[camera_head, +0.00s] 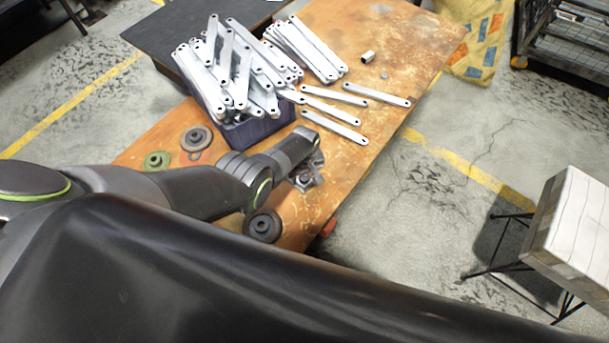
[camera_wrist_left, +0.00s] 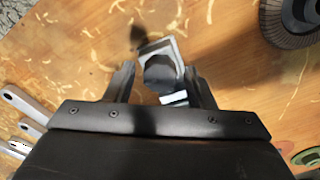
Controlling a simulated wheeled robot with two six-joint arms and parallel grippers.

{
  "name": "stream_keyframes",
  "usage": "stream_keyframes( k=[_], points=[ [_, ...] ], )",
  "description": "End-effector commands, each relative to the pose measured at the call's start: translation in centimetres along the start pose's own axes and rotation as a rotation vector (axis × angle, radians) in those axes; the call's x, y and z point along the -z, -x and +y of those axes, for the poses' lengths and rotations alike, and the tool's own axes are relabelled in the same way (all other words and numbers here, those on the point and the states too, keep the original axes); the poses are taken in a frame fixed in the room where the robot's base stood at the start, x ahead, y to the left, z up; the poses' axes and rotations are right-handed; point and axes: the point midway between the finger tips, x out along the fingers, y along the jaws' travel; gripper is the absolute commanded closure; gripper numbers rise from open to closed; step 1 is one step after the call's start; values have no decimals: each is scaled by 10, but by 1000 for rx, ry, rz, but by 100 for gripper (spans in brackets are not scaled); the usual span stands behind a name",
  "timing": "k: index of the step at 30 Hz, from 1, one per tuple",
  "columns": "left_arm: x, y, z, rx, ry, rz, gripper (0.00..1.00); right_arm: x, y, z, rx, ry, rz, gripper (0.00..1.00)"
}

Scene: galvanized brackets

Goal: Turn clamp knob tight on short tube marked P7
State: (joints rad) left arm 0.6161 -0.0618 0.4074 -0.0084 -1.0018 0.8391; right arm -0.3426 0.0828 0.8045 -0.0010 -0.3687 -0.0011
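A small grey metal clamp (camera_head: 306,180) sits on the rusty orange table under my left gripper (camera_head: 311,160). In the left wrist view the clamp's bright metal frame (camera_wrist_left: 177,46) surrounds a dark rounded knob (camera_wrist_left: 160,72). My left gripper (camera_wrist_left: 160,70) is open, with one finger on each side of the knob. A gap shows on the knob's left; on its right the finger is close, and I cannot tell whether it touches. A short metal tube (camera_head: 368,57) lies at the table's far side; no P7 mark is readable. My right gripper is out of view.
A dark blue bin (camera_head: 262,132) heaped with galvanized brackets stands behind my left arm. Several loose brackets (camera_head: 335,132) lie nearby. Round dark parts (camera_head: 263,225) and a green one (camera_head: 157,160) lie around the arm. The table's right side is mostly clear.

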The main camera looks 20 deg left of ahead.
Motion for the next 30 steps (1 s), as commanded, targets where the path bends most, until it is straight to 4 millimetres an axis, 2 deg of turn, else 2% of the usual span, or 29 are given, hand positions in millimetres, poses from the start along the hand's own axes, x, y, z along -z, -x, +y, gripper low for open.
stream_keyframes(
  k=[1,7,9,19,30],
  points=[
    [0,0,0,0,0,0,58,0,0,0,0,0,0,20],
    [0,0,0,0,-1,0,84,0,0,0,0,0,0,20],
    [0,0,0,0,-1,0,90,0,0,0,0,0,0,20],
    [0,0,0,0,-46,0,90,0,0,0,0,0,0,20],
    [0,0,0,0,-456,1,90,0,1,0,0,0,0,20]
  ],
)
